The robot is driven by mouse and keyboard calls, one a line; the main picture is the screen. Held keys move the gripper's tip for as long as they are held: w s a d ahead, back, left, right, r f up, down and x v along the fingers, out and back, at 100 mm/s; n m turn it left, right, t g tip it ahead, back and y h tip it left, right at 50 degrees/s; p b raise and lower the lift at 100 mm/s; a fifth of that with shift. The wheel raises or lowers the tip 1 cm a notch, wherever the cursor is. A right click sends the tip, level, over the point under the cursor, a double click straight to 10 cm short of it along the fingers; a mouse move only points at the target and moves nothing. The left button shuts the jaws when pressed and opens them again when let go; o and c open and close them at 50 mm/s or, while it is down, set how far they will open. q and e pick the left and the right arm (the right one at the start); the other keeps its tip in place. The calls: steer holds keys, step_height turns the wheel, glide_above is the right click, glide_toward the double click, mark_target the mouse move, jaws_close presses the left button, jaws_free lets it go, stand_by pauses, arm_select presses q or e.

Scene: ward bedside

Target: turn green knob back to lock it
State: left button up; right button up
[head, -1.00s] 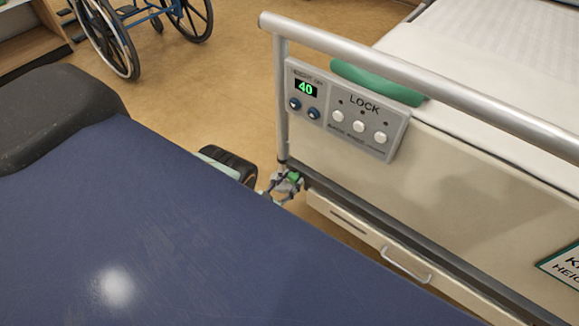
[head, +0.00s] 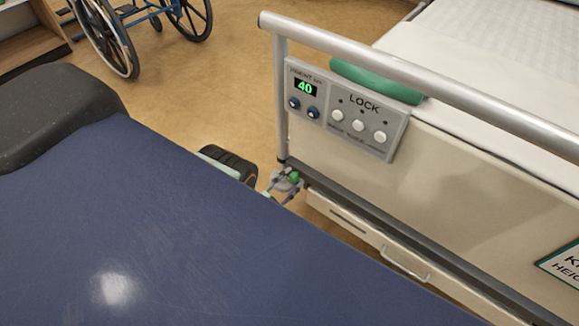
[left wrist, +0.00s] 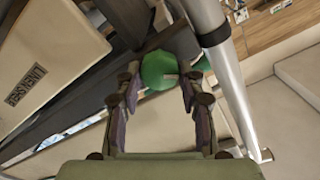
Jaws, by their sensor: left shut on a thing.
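The green knob (head: 294,176) sits low at the left corner of the bed's end, just below the foot of the rail post. The fingers hide part of the knob's edges. My right gripper is not in view.
The bed's end panel carries a control box (head: 346,110) reading 40, marked LOCK. A metal rail (head: 420,77) runs above it, and its post (left wrist: 222,75) passes close right of my gripper. A drawer (head: 370,250) is below. A wheelchair (head: 115,35) stands at the back left.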

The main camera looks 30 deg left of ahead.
arm_select(q)
steer(key=m, duration=0.6)
steer(key=shift+d+f, duration=0.1)
steer(key=m, duration=0.5)
steer(key=shift+f, duration=0.1)
steer(key=shift+m, duration=0.4)
steer(key=o, duration=1.1)
steer(key=shift+o, duration=0.2)
steer(key=s, duration=1.2)
steer(key=shift+a, duration=0.45)
